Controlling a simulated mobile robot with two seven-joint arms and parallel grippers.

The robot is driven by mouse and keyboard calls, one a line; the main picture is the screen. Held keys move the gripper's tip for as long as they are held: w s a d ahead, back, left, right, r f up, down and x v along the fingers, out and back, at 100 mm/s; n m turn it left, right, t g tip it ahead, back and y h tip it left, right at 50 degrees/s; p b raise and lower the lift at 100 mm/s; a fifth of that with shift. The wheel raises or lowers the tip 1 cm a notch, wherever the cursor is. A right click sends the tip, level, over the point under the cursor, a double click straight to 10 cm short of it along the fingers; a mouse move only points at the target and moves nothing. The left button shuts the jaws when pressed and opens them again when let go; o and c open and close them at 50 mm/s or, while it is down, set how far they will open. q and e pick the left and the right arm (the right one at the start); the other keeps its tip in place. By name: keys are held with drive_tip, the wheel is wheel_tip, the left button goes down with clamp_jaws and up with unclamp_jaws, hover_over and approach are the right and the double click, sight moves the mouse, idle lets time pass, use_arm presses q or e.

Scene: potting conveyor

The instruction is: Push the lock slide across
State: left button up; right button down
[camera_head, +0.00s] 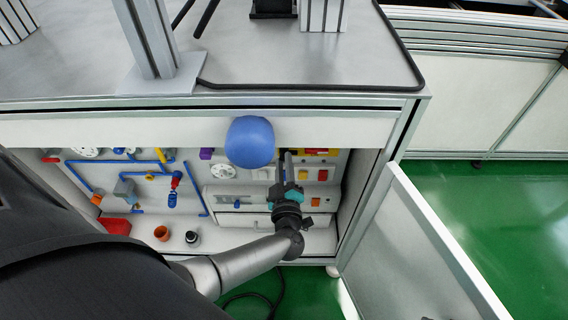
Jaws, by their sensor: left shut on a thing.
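My left gripper (285,160) reaches into the open cabinet from below, its two dark fingers pointing up against the control panel (258,189). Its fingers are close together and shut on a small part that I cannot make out. The lock slide cannot be told apart from the other fittings; the fingers and gripper body cover that stretch of panel. Red and yellow switches (322,175) sit just right of the fingers. A white dial (223,171) is to their left. My right gripper is not in view.
A blue rounded thing (250,142) shows in front of the cabinet's top edge, left of the fingers. An open door (415,250) stands at the right. Blue pipes (140,163) and small cups (161,233) are at the left. The worktop (300,62) overhangs the opening.

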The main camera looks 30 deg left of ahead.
use_arm(q)
clamp_jaws()
idle(0.8)
